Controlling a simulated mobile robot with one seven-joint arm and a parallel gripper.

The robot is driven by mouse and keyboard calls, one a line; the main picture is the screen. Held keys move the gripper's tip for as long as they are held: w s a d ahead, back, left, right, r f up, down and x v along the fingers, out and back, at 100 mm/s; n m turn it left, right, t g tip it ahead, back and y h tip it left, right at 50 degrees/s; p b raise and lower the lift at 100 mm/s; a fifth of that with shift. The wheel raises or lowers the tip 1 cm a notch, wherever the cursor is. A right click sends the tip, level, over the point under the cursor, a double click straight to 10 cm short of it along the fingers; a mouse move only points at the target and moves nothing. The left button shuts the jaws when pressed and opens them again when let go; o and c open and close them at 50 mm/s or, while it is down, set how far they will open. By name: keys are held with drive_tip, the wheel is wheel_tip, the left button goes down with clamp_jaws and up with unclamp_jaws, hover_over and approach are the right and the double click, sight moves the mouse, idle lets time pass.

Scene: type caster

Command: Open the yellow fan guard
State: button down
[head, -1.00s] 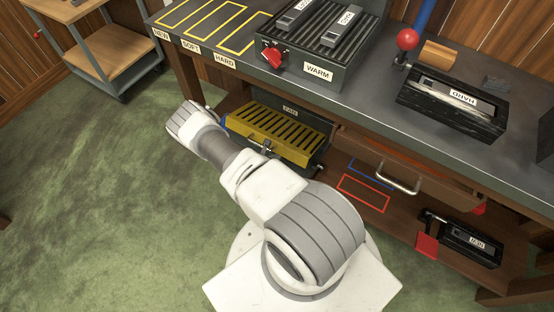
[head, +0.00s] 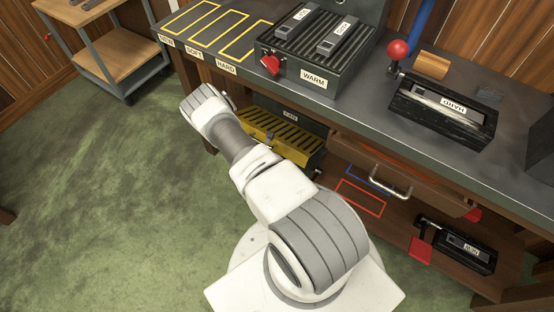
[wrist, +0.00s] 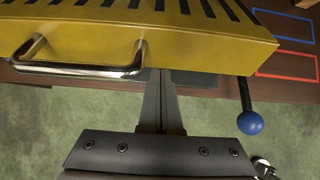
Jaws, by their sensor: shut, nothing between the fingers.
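The yellow fan guard (head: 290,142) is a slotted cover on the low shelf under the bench, in front of a dark panel marked FAN (head: 290,117). My arm hides its left part in the head view. In the wrist view the guard (wrist: 215,45) fills the top, with its slots at the upper edge. Its silver bar handle (wrist: 85,70) is on the front, left of my fingers. My gripper (wrist: 160,75) is shut and empty, with its tips at the guard's lower front edge; I cannot tell whether they touch it. The head view hides my fingers.
A blue-knobbed lever (wrist: 250,122) hangs right of my fingers. A drawer handle (head: 390,188), red outline (head: 360,198) and black unit with a red pad (head: 420,249) are to the right. The bench (head: 360,105) overhangs the shelf. Green floor (head: 110,210) is open to the left.

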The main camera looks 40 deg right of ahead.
sight(283, 143)
drive_tip(key=shift+w+d+r+p, duration=0.15)
drive_tip(key=shift+d+r+p, duration=0.15)
drive_tip(key=shift+r, duration=0.3)
drive_tip(key=shift+w+d+r+p, duration=0.1)
drive_tip(key=shift+d+r+p, duration=0.2)
drive_tip(key=shift+r, duration=0.3)
drive_tip(key=shift+y, duration=0.4)
drive_tip(key=d+r+p, duration=0.1)
drive_tip(key=r, duration=0.1)
drive_tip(key=w+d+r+p, duration=0.1)
drive_tip(key=r, duration=0.1)
drive_tip(key=d+r+p, duration=0.2)
drive_tip(key=shift+w+r, duration=0.15)
drive_tip(key=shift+r, duration=0.15)
drive_tip(key=shift+w+d+r, duration=0.25)
drive_tip(key=shift+d+r, duration=0.5)
drive_tip(key=shift+r, duration=0.1)
